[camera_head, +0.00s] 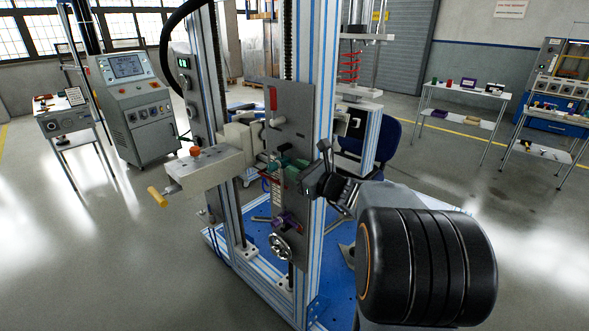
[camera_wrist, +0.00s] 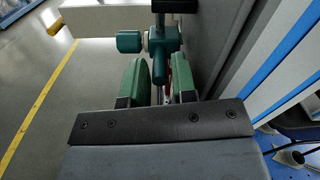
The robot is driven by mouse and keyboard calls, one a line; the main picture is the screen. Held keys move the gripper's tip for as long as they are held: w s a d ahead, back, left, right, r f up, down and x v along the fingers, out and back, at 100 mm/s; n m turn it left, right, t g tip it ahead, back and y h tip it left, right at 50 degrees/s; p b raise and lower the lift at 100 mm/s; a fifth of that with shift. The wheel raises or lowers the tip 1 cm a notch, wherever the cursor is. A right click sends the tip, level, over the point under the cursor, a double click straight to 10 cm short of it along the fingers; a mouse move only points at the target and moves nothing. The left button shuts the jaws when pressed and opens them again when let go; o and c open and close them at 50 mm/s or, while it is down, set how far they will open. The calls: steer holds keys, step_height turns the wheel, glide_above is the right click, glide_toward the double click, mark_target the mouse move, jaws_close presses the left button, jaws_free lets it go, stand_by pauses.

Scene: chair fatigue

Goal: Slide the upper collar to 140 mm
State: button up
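A dark green collar with a side knob (camera_wrist: 160,42) sits just beyond my fingertips in the wrist view. A narrow green stem of it points back toward the gap between the fingers. In the head view the green collar (camera_head: 272,163) is at the middle of the upright grey plate (camera_head: 292,120). My gripper (camera_wrist: 156,62) has green finger pads, which stand apart with visible space between them; I see no firm contact. In the head view my gripper (camera_head: 292,172) is close beside the collar and partly hides it. A purple collar (camera_head: 287,222) is lower on the plate. No scale reading is legible.
A handwheel (camera_head: 279,247) is below the purple collar. A red handle (camera_head: 272,98) is at the plate's top. A grey block with an orange knob (camera_head: 195,151) juts out left. Blue-striped frame posts (camera_head: 315,240) stand close behind. Open floor lies at the front left.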

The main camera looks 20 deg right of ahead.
steer(key=shift+w+a, duration=0.2)
steer(key=shift+w, duration=0.3)
steer(key=shift+c, duration=0.2)
jaws_close()
